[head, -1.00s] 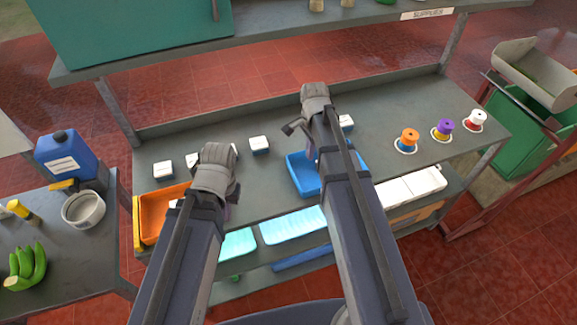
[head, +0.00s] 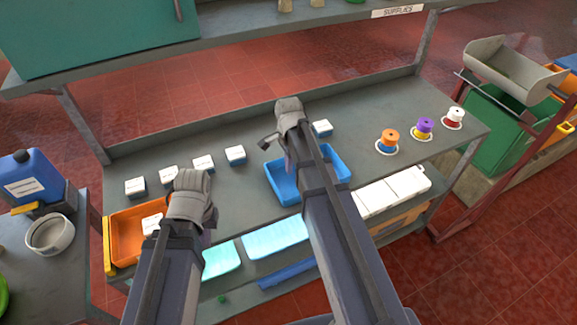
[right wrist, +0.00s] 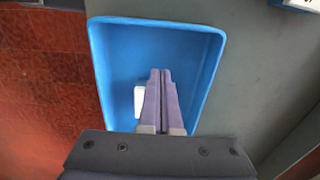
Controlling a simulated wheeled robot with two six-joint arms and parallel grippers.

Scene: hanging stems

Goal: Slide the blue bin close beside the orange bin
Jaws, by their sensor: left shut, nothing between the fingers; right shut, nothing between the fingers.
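The blue bin (head: 284,184) sits on the grey bench, partly hidden behind my right arm. The orange bin (head: 125,243) stands at the bench's left end, with a white-topped block (head: 152,222) in it. A wide strip of bare bench separates the bins. My right gripper (right wrist: 160,76) is shut and empty, its fingertips over the inside of the blue bin; I cannot tell whether they touch it. A white item (right wrist: 139,101) lies in the blue bin beside the fingers. My left gripper (head: 190,205) is shut and empty at the orange bin's right side; its fingertips are mostly hidden.
Several white-topped blocks (head: 204,164) stand in a row behind the bins. Spools (head: 388,139) stand at the right. White boxes (head: 400,190) and cyan packs (head: 274,238) are on the lower shelf. An upper shelf (head: 240,35) overhangs the back.

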